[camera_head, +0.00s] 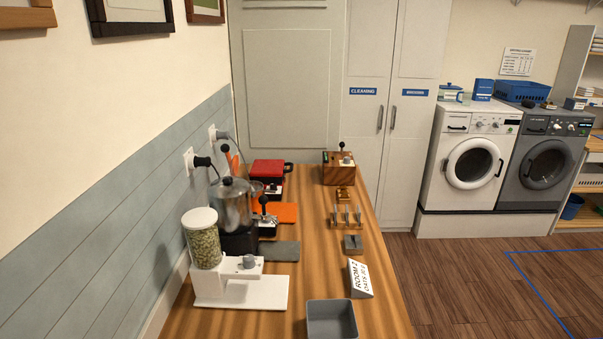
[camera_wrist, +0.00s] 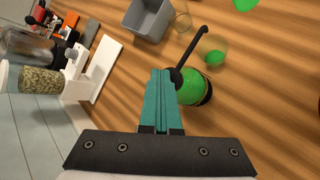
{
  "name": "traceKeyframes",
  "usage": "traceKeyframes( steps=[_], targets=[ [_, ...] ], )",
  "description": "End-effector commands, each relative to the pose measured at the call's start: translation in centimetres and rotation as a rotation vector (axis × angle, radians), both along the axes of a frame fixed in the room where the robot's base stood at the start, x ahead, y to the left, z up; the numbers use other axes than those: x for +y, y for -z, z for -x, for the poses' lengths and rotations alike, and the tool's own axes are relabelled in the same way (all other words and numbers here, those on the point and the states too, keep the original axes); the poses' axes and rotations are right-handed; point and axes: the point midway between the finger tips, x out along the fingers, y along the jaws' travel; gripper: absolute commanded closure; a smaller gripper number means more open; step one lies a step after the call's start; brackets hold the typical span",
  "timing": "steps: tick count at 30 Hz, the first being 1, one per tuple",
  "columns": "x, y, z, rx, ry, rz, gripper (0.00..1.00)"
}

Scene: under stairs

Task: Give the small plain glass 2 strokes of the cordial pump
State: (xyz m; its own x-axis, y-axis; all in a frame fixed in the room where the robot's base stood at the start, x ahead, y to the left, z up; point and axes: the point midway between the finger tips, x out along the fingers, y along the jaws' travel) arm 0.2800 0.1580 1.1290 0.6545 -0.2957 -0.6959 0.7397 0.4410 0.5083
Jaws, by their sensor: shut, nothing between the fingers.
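In the wrist view, the cordial pump bottle (camera_wrist: 194,88) is green with a black base and a long black spout (camera_wrist: 194,47). My gripper (camera_wrist: 161,73) has teal fingers, shut and empty, with the tips beside the pump's black head; I cannot tell whether they touch it. A clear glass with green liquid in its bottom (camera_wrist: 213,48) stands near the spout's end. Another clear glass (camera_wrist: 182,20) stands by the grey bin and looks empty. Which one is the small plain glass I cannot tell. The head view shows neither the pump, these glasses nor my gripper.
The grey bin (camera_head: 332,303) stands at the counter's near edge, with a sign card (camera_head: 360,279) behind it. A white dispenser with a jar (camera_head: 203,240) is at the left. A green object (camera_wrist: 245,4) is cut off at the wrist view's top. Bare wood lies right of the pump.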

Motion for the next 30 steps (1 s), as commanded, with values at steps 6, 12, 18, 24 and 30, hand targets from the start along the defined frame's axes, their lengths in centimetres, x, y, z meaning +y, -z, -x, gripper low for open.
traceKeyframes(
  steps=[6, 12, 18, 24, 30],
  targets=[
    [0.0, 0.3, 0.0, 0.001, -0.001, 0.001, 1.00],
    [0.0, 0.6, 0.0, 0.001, -0.003, 0.001, 1.00],
    [0.0, 0.6, 0.0, 0.002, -0.001, 0.001, 1.00],
    [0.0, 0.1, 0.0, 0.000, 0.000, -0.001, 1.00],
    [0.0, -1.2, 0.0, -0.001, 0.000, -0.002, 1.00]
  ],
)
